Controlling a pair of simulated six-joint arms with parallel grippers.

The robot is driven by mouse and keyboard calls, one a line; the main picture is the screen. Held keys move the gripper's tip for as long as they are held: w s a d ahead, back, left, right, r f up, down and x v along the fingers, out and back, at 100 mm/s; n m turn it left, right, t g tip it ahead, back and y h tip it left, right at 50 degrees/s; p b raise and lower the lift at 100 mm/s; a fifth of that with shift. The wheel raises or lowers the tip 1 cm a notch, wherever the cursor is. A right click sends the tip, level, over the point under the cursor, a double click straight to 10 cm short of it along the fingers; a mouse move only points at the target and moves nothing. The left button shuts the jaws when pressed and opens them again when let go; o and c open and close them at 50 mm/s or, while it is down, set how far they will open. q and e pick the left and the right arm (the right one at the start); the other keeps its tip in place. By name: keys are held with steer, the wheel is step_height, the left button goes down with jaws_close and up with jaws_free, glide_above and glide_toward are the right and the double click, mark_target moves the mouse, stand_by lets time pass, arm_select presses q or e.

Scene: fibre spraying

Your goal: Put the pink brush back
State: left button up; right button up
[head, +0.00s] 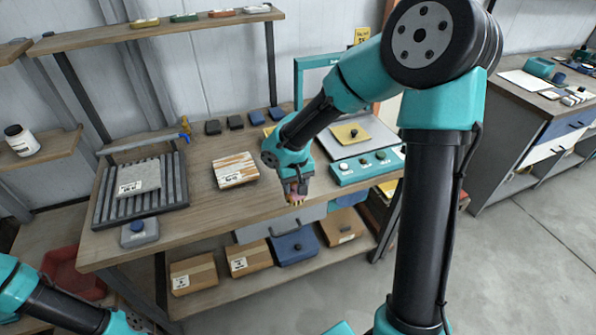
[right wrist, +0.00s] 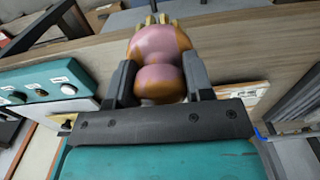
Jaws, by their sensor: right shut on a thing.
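The pink brush (right wrist: 160,48) is between the fingers of my right gripper (right wrist: 158,82), with its pink and orange rounded body toward the camera and tan bristle tufts at its far end. In the head view the right gripper (head: 296,190) is shut on the brush (head: 296,198), which shows only as a small pink and yellow patch below the fingers. It is over the front part of the wooden workbench (head: 200,205). My left arm shows at the lower left of the head view, but its gripper is out of frame.
On the bench are a ribbed grey rack (head: 168,192) with a labelled block, a labelled striped board (head: 235,170), several small dark blocks (head: 235,122) at the back and a teal control box (head: 366,167). Boxes (head: 194,274) stand on the shelf below. The bench middle is partly clear.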

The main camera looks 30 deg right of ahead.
steer(key=w+d+f, duration=0.1)
steer(key=w+d, duration=0.6)
steer(key=w, duration=0.5)
steer(key=shift+w+d+f, duration=0.2)
steer(key=shift+w+d, duration=0.15)
steer(key=shift+d, duration=0.05)
steer(key=shift+w+d+f, duration=0.15)
steer(key=shift+w+f, duration=0.05)
steer(key=shift+f, duration=0.7)
steer(key=shift+w+d+f, duration=0.1)
steer(key=shift+w+f, duration=0.1)
steer(key=shift+f, duration=0.7)
steer(key=shift+f, duration=0.15)
steer(key=o, duration=0.9)
step_height(320, 180, up, 12)
